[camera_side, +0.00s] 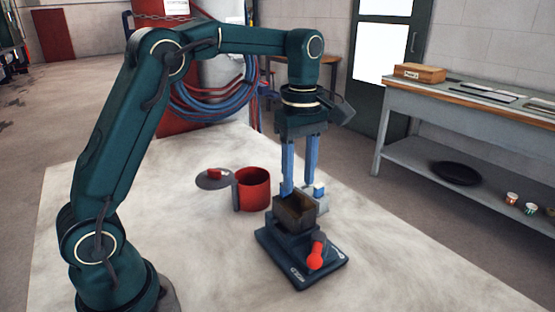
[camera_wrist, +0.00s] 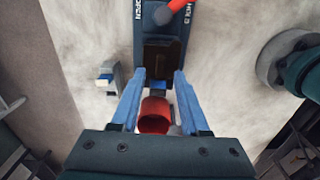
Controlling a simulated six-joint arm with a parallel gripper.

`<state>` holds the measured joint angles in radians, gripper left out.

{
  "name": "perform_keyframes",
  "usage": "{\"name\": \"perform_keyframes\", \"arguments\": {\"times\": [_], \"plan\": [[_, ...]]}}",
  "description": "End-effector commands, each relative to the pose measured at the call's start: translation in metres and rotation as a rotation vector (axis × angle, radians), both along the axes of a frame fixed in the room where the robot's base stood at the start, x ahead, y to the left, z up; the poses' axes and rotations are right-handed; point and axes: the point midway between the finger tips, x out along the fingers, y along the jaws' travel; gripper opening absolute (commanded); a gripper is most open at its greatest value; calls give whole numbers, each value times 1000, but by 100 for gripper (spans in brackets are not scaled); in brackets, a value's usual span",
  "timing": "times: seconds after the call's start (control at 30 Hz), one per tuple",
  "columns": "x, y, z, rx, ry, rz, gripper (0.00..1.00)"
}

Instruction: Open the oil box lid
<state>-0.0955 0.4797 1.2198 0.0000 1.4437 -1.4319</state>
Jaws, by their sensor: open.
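A dark brown box (camera_side: 290,214), which I take for the oil box, sits on a dark blue base with lettering (camera_side: 290,262). In the wrist view the box (camera_wrist: 161,60) is a dark rectangle just beyond my fingertips. A lever with a red knob (camera_side: 315,262) stands at the front of the base. Whether the box's lid is up or down I cannot tell. My gripper (camera_side: 302,188) points down with its blue fingers apart, at the box's back edge. It is open with nothing held; contact with the box is unclear.
A red pot (camera_side: 253,188) stands behind the box, with a grey lid (camera_side: 213,181) with a red knob beside it. A small pale block with a blue top (camera_wrist: 106,79) is close to the box. The pale table (camera_side: 400,260) is clear at right and front.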

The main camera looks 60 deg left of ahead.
Motion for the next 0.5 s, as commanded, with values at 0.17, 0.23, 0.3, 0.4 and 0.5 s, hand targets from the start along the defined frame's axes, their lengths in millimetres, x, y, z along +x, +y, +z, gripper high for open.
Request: {"name": "perform_keyframes", "arguments": {"times": [0.17, 0.23, 0.3, 0.4, 0.5], "plan": [[-1, 0, -20, 0, 3, -1, 45], [-1, 0, -25, 0, 1, -1, 45], [-1, 0, -28, 0, 0, -1, 45], [0, 0, -30, 0, -1, -1, 45], [0, 0, -30, 0, -2, -1, 45]]}}
